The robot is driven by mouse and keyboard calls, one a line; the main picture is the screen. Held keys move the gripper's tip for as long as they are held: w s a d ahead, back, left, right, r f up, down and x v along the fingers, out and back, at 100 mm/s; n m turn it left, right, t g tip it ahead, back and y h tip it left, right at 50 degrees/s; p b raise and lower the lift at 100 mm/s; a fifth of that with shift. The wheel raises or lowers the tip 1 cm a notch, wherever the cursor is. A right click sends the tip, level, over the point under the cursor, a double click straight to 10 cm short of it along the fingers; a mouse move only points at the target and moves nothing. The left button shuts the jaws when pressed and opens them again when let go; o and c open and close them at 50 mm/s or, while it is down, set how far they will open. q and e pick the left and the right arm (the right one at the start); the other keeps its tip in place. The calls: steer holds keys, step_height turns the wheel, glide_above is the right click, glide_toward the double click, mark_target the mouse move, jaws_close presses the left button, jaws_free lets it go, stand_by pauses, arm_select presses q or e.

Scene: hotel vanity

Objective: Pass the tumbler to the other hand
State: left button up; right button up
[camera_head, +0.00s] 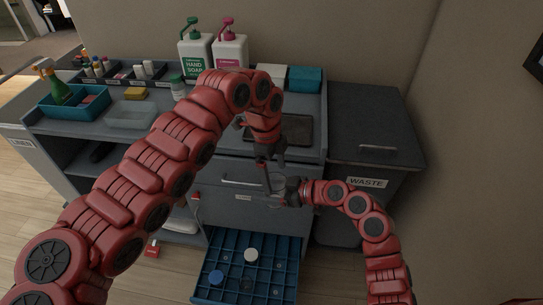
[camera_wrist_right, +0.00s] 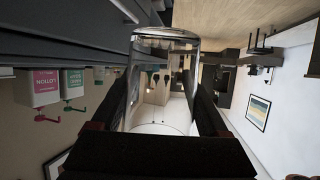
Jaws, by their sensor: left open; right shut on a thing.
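The tumbler (camera_wrist_right: 165,36) is clear glass. In the right wrist view its rim and see-through wall lie between the two dark fingers of my right gripper (camera_wrist_right: 163,98), which is shut on it. In the head view my right gripper (camera_head: 279,192) is in front of the vanity's drawer fronts, and the glass is too faint there to outline clearly. My left gripper (camera_head: 267,172) is open and points down, just above and close beside the right one. I cannot tell whether its fingers touch the glass.
An open blue divided drawer (camera_head: 228,244) below holds a white round item (camera_head: 251,255) and a blue one (camera_head: 216,277). The counter carries soap and lotion bottles (camera_head: 229,52), a teal caddy (camera_head: 72,101) and a dark tray (camera_head: 297,130). A waste cabinet (camera_head: 368,183) stands right.

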arm_select(q)
steer(key=shift+d+f, duration=0.2)
steer(key=shift+f, duration=1.2)
steer(key=shift+c, duration=0.3)
steer(key=c, duration=1.2)
steer(key=shift+c, duration=0.7)
arm_select(e)
steer(key=o, duration=1.5)
steer(key=shift+c, duration=0.2)
